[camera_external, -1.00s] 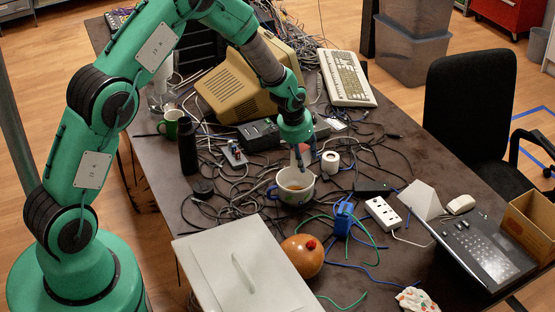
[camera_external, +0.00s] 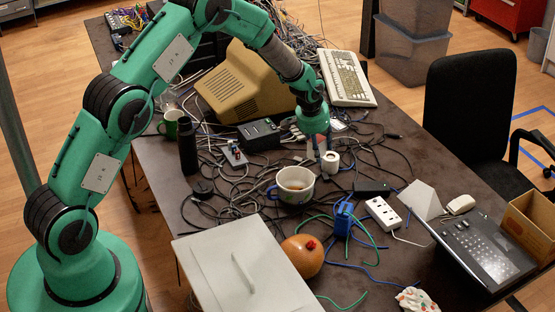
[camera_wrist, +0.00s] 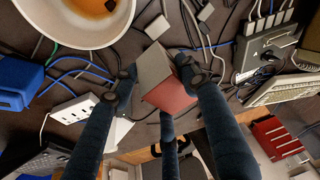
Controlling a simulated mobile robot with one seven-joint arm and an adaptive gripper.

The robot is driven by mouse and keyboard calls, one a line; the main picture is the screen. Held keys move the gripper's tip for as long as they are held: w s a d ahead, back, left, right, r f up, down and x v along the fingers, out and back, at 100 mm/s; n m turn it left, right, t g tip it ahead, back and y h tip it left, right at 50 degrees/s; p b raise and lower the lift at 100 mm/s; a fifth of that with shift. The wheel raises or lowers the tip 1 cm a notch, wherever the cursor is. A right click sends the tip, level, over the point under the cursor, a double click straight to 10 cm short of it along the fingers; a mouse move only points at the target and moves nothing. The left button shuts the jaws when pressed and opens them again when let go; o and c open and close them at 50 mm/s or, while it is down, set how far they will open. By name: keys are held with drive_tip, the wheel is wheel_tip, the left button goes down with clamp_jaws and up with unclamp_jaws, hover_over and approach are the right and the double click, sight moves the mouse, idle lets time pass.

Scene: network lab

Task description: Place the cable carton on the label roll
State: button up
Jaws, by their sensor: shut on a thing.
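The cable carton (camera_wrist: 168,88) is a small box with a grey-beige side and a reddish side. In the wrist view it sits between the fingertips of my gripper (camera_wrist: 155,72), which is shut on it. In the external view my gripper (camera_external: 321,148) points down and holds the carton, mostly hidden by the fingers, around the label roll's upper left. The label roll (camera_external: 333,165) is a short white cylinder with a dark hole, standing upright on the table. I cannot tell whether carton and roll touch. I cannot make out the roll in the wrist view.
A mug with brown liquid (camera_external: 294,187) stands just left and in front of the roll. Loose cables cover the table around it. A black box (camera_external: 371,188) and a white power strip (camera_external: 384,212) lie nearby. A beige monitor (camera_external: 238,88) and keyboard (camera_external: 347,78) are behind.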

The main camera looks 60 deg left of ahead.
drive_tip(key=w+a, duration=0.1)
drive_tip(key=w, duration=0.1)
drive_tip(key=w+a, duration=0.1)
drive_tip(key=w, duration=0.4)
drive_tip(key=shift+w+a+f, duration=0.3)
drive_tip(key=shift+a, duration=0.1)
drive_tip(key=shift+f, duration=0.1)
drive_tip(key=shift+f+b, duration=0.4)
drive_tip(key=shift+f, duration=1.3)
drive_tip(key=shift+f, duration=0.15)
drive_tip(key=o, duration=1.2)
drive_tip(key=shift+o, duration=0.2)
drive_tip(key=shift+s+r, duration=0.1)
drive_tip(key=shift+r, duration=0.55)
drive_tip(key=p+v, duration=0.1)
drive_tip(key=v, duration=1)
